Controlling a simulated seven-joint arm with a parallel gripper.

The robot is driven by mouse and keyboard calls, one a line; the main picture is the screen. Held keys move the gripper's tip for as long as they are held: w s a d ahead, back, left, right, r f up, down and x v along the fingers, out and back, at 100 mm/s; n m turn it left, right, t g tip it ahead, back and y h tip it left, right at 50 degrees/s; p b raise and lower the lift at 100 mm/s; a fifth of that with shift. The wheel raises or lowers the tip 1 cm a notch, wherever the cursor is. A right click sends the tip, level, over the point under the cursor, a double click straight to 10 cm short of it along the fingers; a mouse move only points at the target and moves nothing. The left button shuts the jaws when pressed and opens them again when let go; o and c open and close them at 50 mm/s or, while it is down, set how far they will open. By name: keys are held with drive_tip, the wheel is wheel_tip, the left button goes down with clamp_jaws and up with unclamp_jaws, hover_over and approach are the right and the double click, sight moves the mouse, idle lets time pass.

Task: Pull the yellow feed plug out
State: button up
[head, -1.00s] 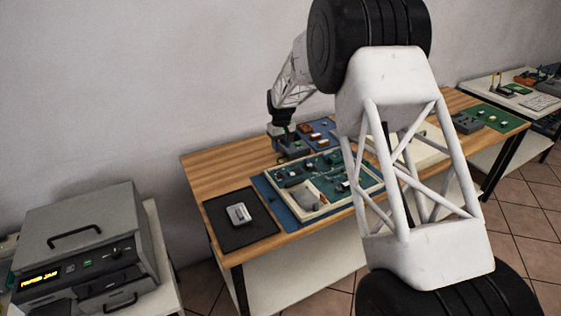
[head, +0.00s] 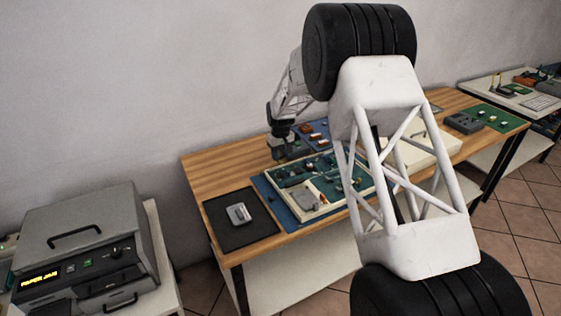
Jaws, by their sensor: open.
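My gripper (head: 282,136) is small and dark in the head view, at the back edge of the wooden bench. It points down at a dark grey box (head: 291,150) behind the board tray. It is open, with nothing visible in it; I cannot tell whether it touches the box. I cannot make out the yellow feed plug or its cable at this size. My own large white arm link covers the right part of the tray.
The wooden bench (head: 212,171) holds a cream-rimmed tray (head: 308,217) of green boards and small parts. A black mat (head: 225,231) with a grey device (head: 238,214) lies at its front left. A grey machine (head: 95,225) stands at lower left. The bench's back left is clear.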

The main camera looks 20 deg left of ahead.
sight(280, 161)
drive_tip(key=shift+f, duration=1.7)
clamp_jaws()
